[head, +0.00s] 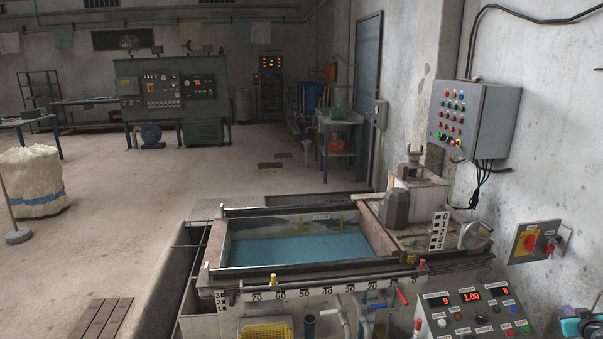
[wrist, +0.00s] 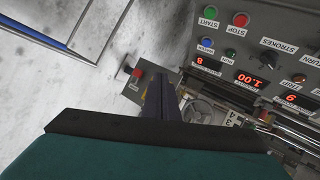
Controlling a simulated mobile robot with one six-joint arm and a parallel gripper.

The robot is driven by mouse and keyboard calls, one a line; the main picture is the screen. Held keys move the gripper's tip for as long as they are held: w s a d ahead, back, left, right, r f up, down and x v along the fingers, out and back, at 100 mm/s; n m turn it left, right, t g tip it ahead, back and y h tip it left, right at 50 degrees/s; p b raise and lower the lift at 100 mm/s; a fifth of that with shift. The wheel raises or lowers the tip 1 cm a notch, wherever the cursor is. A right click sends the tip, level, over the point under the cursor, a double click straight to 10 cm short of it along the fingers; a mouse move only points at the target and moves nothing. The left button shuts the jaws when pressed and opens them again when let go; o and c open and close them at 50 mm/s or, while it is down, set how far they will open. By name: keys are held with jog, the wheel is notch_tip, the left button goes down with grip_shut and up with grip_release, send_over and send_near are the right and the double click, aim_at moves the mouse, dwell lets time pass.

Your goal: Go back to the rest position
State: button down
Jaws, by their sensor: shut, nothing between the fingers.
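My gripper (wrist: 161,98) shows in the wrist view as dark fingers closed together beyond a dark edge and my teal wrist housing. Nothing is held between the fingers. In the head view only a small teal and dark part of my arm shows at the lower right corner; the fingertips cannot be made out there. The control panel (head: 475,312) with red displays and buttons is just left of that arm part. In the wrist view the same control panel (wrist: 245,62) appears turned, at the upper right, and the fingers overlap the view near its edge.
A water-filled tank (head: 300,274) with a scale along its front stands in the middle. A white sack (head: 32,180) stands at left. Open floor lies behind the tank.

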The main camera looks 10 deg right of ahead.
jog(key=w+a+f+n+y, duration=0.1)
jog(key=w+a+f+y, duration=0.3)
jog(key=a, duration=0.6)
jog(key=w+a+f+g, duration=0.1)
jog(key=w+a, duration=0.5)
jog(key=a, duration=0.3)
jog(key=w+a+f+n+y, duration=0.1)
jog(key=w+a+f+y, duration=0.3)
jog(key=a, duration=0.6)
jog(key=a+f+g+y, duration=0.1)
jog(key=a+f+g, duration=0.2)
jog(key=a, duration=1.3)
jog(key=a+f+g, duration=0.2)
jog(key=a+f, duration=0.1)
jog(key=a, duration=1.2)
jog(key=s+a+f+g+h, duration=0.1)
jog(key=s+a+f+g, duration=0.15)
jog(key=s+a, duration=0.6)
jog(key=s+a+f+g, duration=0.1)
jog(key=s+a+g, duration=0.35)
jog(key=a, duration=0.75)
jog(key=s+f+g, duration=0.1)
jog(key=s+f, duration=0.8)
jog(key=s, duration=0.4)
jog(key=s+f+g, duration=0.2)
jog(key=s+f, duration=0.7)
jog(key=s, duration=0.4)
jog(key=shift+s+d+f+n+b, duration=0.25)
jog(key=shift+d+f+n+b, duration=0.05)
jog(key=shift+d+f, duration=0.05)
